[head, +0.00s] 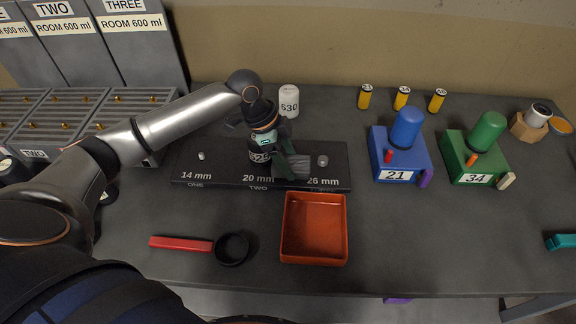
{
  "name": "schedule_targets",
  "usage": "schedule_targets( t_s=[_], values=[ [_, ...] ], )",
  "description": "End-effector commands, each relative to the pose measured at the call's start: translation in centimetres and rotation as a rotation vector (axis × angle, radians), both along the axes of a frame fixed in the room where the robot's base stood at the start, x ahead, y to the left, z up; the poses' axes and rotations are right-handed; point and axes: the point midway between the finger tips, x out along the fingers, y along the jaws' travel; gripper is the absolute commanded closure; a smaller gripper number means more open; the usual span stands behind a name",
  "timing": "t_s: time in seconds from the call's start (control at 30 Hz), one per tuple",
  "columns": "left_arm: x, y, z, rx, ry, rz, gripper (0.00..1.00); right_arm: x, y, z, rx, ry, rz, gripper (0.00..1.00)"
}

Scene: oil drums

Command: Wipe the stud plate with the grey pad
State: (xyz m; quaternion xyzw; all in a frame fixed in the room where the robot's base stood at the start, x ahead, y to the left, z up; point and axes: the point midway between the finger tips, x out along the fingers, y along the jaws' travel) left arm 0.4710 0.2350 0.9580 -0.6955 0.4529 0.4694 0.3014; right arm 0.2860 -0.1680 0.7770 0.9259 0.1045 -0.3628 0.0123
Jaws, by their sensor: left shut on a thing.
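The stud plate (225,175) is a dark slab on the grey bench, marked 14 mm, 20 mm and 26 mm along its front. A small stud (201,156) shows at its left and a wider one (323,161) at its right. My left gripper (289,153) is over the plate's right-centre part, shut on the grey pad (291,167). The pad appears to lie on or just above the plate; contact is hard to tell. A dark labelled cylinder (259,153) stands near the middle stud position, partly hidden by my gripper. My right gripper is not in view.
A white 630 container (289,99) stands behind the plate. In front are an orange tray (315,254), a red-handled black cup (232,249). Blue box 21 (397,175) and green box 34 (476,180) stand right. The right front bench is mostly clear.

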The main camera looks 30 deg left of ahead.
Motion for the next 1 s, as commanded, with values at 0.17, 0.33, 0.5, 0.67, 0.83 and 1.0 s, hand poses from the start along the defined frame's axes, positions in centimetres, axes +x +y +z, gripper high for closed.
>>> schedule_targets(
  t_s=[0.17,0.33,0.5,0.67,0.83,1.0],
  values=[
    [0.8,0.4,0.2,0.0,-0.005,0.001,0.77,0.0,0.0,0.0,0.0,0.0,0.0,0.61],
    [1.7,0.8,0.2,0.0,-0.006,0.002,0.77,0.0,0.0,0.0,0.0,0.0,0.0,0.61],
    [3.1,1.4,0.0,-0.001,-0.007,0.004,0.77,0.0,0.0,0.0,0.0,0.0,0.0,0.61],
    [4.0,1.9,0.0,0.0,-0.007,0.003,0.77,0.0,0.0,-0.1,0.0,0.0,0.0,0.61],
    [4.4,2.2,-0.1,0.0,-0.007,0.002,0.77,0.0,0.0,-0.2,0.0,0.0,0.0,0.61],
    [5.7,2.8,-0.2,0.001,-0.007,0.005,0.77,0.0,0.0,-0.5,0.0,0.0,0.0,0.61]
  ],
)
